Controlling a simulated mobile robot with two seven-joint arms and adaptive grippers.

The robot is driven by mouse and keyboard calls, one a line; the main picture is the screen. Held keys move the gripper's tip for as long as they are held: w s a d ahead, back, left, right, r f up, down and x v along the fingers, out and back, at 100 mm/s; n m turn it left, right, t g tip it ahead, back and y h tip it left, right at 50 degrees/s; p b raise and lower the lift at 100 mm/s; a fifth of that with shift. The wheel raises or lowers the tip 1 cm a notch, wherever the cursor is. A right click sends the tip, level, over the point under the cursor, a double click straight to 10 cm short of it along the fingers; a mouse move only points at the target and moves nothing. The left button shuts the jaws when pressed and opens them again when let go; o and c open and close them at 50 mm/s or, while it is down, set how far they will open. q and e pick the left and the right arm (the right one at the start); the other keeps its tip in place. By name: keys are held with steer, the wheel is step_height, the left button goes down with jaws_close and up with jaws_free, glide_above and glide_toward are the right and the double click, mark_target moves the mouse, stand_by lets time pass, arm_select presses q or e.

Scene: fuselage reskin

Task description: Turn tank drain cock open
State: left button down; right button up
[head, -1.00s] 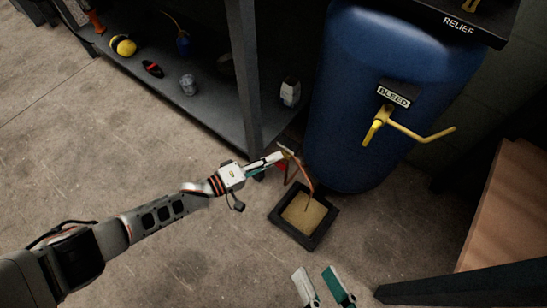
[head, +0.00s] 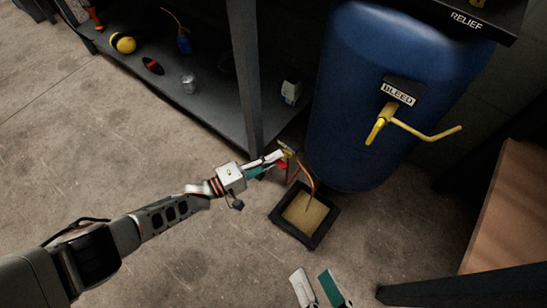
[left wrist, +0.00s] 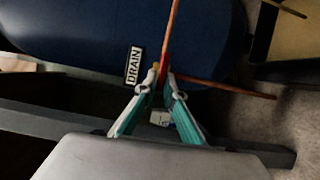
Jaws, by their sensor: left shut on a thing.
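The blue tank (head: 360,110) stands at the upper right in the head view. Its drain cock, with a red part (left wrist: 162,72) and brass, sits at the tank's lower left beside a DRAIN label (left wrist: 134,66) in the left wrist view. My left gripper (head: 280,160) is shut on the drain cock; in the left wrist view its fingertips (left wrist: 160,84) meet just below the red part and hide some of it. A copper pipe (head: 308,178) bends down from the cock. My right gripper (head: 318,280) is open and empty at the bottom of the head view.
A black-rimmed tray (head: 276,217) with a tan bottom lies on the floor under the pipe. A yellow BLEED lever (head: 425,132) sticks out of the tank. A shelf (head: 160,90) with several small items and its post (head: 245,80) stand left. Open floor lies at lower left.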

arm_select(q)
steer(key=c, duration=2.2)
jaws_free()
steer(key=shift+s, duration=0.1)
steer(key=v, duration=1.2)
steer(key=shift+f, duration=0.1)
